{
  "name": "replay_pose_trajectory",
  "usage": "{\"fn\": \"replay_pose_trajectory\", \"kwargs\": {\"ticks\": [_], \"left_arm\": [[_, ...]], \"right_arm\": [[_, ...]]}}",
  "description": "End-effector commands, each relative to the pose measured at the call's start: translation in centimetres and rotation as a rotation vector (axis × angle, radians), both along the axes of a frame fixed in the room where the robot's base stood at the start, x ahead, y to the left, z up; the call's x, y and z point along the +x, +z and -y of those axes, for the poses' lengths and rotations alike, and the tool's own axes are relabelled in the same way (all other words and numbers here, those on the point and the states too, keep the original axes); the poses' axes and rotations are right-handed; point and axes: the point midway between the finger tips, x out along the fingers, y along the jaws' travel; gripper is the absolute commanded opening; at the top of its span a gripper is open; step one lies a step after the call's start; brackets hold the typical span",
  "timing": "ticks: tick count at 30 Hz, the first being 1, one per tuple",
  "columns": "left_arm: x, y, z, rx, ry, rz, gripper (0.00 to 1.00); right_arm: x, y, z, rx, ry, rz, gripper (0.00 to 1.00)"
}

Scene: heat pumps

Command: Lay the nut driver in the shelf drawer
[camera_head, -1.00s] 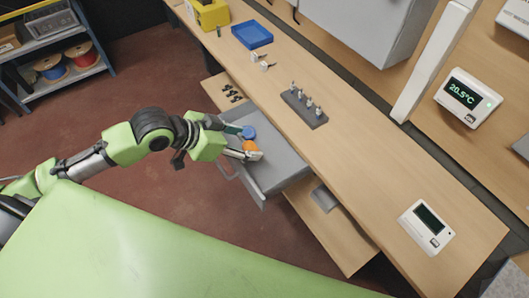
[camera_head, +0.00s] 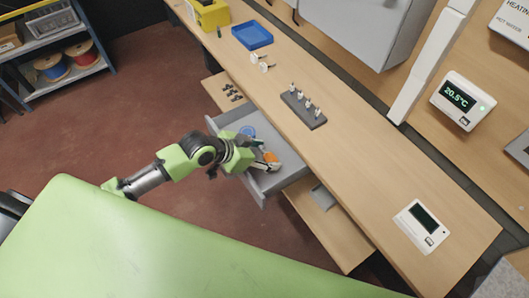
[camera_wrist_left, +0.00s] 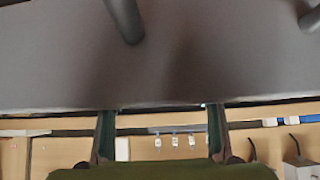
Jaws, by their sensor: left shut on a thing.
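The grey shelf drawer (camera_head: 285,178) stands pulled out from under the workbench in the head view. My left gripper (camera_head: 265,157) is over the drawer, reaching in from its front left side. It is shut on an orange thing (camera_head: 271,157), which I take to be the nut driver; only a small part shows between the fingers. I cannot tell whether it touches the drawer floor. My right gripper is not in view.
A blue round object (camera_head: 247,131) lies in the drawer's far left part. On the bench (camera_head: 370,180) are a dark holder with several upright pieces (camera_head: 304,109), a blue tray (camera_head: 252,36) and a yellow box (camera_head: 209,14). A wooden lower shelf (camera_head: 330,225) juts out at right.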

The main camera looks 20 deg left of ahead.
Motion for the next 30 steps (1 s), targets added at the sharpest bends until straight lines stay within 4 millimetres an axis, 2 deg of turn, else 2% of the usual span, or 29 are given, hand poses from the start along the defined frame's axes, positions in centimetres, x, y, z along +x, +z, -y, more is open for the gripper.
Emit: {"fn": "replay_pose_trajectory", "kwargs": {"ticks": [4, 5, 6, 20, 23, 30], "left_arm": [[0.0, -0.3, 0.0, 0.000, 0.000, 0.000, 0.32], [0.0, -0.3, 0.0, 0.000, 0.000, 0.000, 0.63], [0.0, -0.2, 0.0, 0.000, 0.000, 0.000, 0.73], [-0.3, 0.4, -0.3, 0.001, 0.001, 0.000, 0.74], [-1.1, 1.3, -1.0, 0.003, -0.001, 0.000, 0.74], [-4.2, 5.0, -3.4, 0.005, -0.001, -0.001, 0.74]], "right_arm": [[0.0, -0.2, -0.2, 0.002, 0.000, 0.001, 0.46], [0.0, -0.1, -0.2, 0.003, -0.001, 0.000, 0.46], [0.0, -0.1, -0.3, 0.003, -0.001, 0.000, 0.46], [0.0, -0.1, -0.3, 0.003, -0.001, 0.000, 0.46], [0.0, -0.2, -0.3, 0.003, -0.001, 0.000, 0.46], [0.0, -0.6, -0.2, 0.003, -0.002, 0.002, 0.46]]}}
